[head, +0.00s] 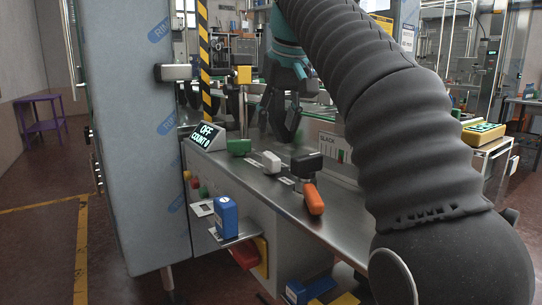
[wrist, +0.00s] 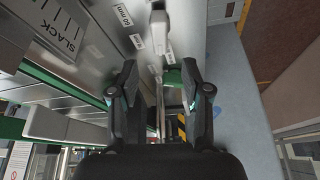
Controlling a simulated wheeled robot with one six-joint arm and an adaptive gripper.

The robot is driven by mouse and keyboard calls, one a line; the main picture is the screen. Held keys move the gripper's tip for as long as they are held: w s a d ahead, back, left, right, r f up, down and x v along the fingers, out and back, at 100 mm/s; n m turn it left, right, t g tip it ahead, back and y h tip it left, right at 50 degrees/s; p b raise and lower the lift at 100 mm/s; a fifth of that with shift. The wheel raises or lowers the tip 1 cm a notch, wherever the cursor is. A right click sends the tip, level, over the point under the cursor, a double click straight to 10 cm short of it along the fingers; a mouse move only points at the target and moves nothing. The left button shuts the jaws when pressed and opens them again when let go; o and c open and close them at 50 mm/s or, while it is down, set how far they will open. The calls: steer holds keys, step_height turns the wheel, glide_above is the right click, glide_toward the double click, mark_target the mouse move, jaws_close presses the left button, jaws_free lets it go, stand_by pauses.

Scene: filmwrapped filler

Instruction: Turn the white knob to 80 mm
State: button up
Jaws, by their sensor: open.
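The white knob (head: 271,161) sits on the metal deck between a green block (head: 239,147) and a black part with an orange handle (head: 314,200). In the wrist view the white knob (wrist: 158,36) is beyond the fingers, near the top. Small white labels lie beside it; one (wrist: 122,14) ends in "mm", its number hard to read. My gripper (head: 278,115) is above and behind the knob in the head view, apart from it. In the wrist view my gripper (wrist: 160,88) has its two black fingers spread, with nothing held between them.
A display (head: 207,136) reads OFF and COUNT 0. A yellow-black striped post (head: 204,60) and a grey cabinet (head: 135,130) stand at left. A SLACK sign (head: 333,147) stands behind the deck. A blue box (head: 226,216) sits on a lower shelf.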

mark_target(271, 155)
steer(key=x, duration=0.9)
steer(key=shift+f, duration=0.15)
jaws_close()
